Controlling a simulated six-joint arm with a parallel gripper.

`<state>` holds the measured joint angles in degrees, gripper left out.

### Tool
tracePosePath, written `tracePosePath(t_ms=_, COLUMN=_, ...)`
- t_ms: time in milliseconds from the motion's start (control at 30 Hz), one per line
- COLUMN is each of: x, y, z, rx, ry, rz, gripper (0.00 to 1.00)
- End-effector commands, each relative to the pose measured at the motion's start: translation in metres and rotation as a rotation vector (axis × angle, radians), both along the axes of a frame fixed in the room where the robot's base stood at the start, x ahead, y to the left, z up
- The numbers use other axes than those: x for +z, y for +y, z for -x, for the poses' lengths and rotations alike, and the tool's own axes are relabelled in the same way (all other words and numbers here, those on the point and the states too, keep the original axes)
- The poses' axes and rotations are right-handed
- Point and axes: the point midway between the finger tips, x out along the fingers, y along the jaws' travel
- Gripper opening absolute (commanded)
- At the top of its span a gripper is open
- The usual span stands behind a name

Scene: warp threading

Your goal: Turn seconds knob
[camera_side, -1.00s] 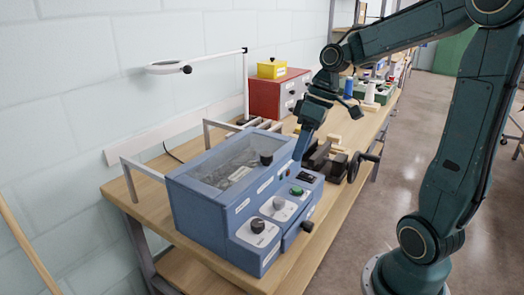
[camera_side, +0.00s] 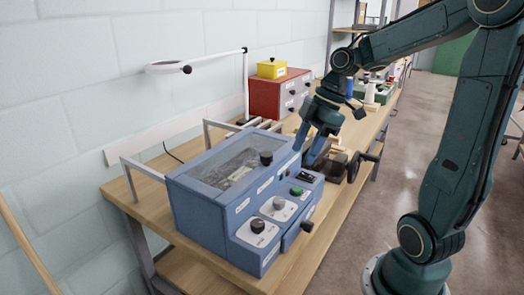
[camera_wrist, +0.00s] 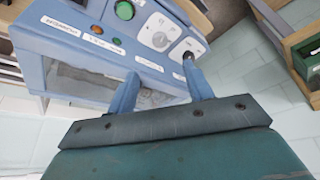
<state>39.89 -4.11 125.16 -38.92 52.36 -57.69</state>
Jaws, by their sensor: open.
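A blue machine (camera_side: 215,213) with a clear lid stands on the bench. Its control face has two white dials, one with a black knob (camera_side: 257,226) and one with a grey knob (camera_side: 278,203); I cannot read which is the seconds knob. The wrist view shows the grey knob (camera_wrist: 160,40) and the black knob (camera_wrist: 188,55), the latter close to my right fingertip. My gripper (camera_side: 309,157) is open and empty, pointing down near the machine's far end. In the wrist view its two blue fingers (camera_wrist: 162,77) are spread apart over the machine. I see no contact with either knob.
A green button (camera_side: 296,191) sits beside the dials, and a black crank knob (camera_side: 307,226) sticks out from the front. A dark vise (camera_side: 345,165) stands just beyond the machine. A red cabinet (camera_side: 275,98) stands at the back. The floor on the right is clear.

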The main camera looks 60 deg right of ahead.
Motion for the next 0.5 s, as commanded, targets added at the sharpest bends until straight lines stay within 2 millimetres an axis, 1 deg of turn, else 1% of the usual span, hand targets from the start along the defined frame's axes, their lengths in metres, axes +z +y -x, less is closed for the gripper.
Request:
tracePosePath(t_ms=167, x=-0.013, y=0.005, z=-0.003, rx=0.002, ry=0.002, rz=-0.003, gripper=0.51)
tracePosePath(t_ms=267, x=-0.024, y=0.008, z=-0.006, rx=0.002, ry=0.003, rz=-0.001, gripper=0.51)
tracePosePath(t_ms=500, x=-0.057, y=0.019, z=-0.014, rx=0.003, ry=0.006, rz=-0.003, gripper=0.51)
